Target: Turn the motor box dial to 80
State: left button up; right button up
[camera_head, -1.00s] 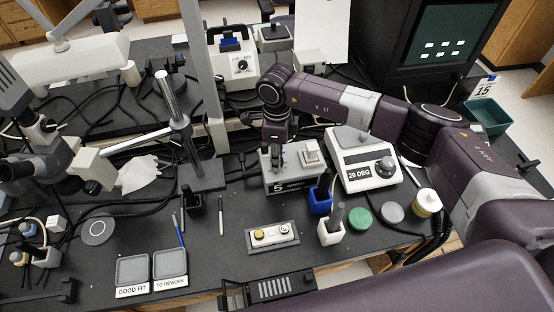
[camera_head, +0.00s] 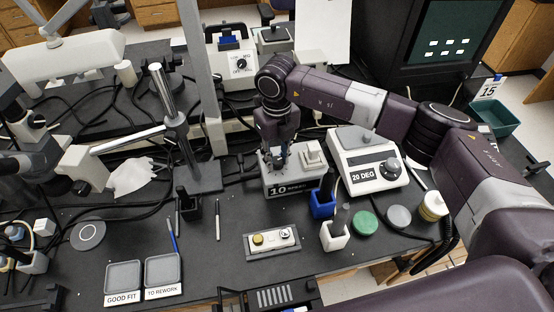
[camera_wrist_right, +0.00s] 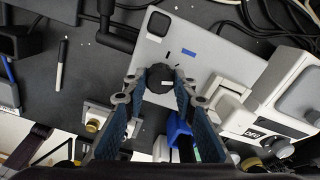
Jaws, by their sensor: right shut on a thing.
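The motor box (camera_head: 306,179) is a light grey box in the middle of the bench, and its front label reads 10. It also shows as a pale panel in the right wrist view (camera_wrist_right: 215,50). My right gripper (camera_head: 280,160) reaches down onto its top from above. In the right wrist view its two fingers (camera_wrist_right: 160,84) are closed around the sides of the dark round dial (camera_wrist_right: 162,77), which has a small white mark at its near side. In the head view the dial is mostly hidden by the gripper. My left gripper is in no view.
A blue holder (camera_head: 321,203) and a white holder (camera_head: 334,236) stand close in front of the box. A 20 DEG unit (camera_head: 365,150) stands to its right. Bench between panel and pen is clear.

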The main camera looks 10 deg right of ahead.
aim_at(277, 160)
jog(key=shift+m, duration=0.6)
jog(key=shift+w+r, duration=0.1)
jog(key=o, duration=1.2)
jog(key=shift+c, duration=0.2)
notch_tip(277, 160, up, 12)
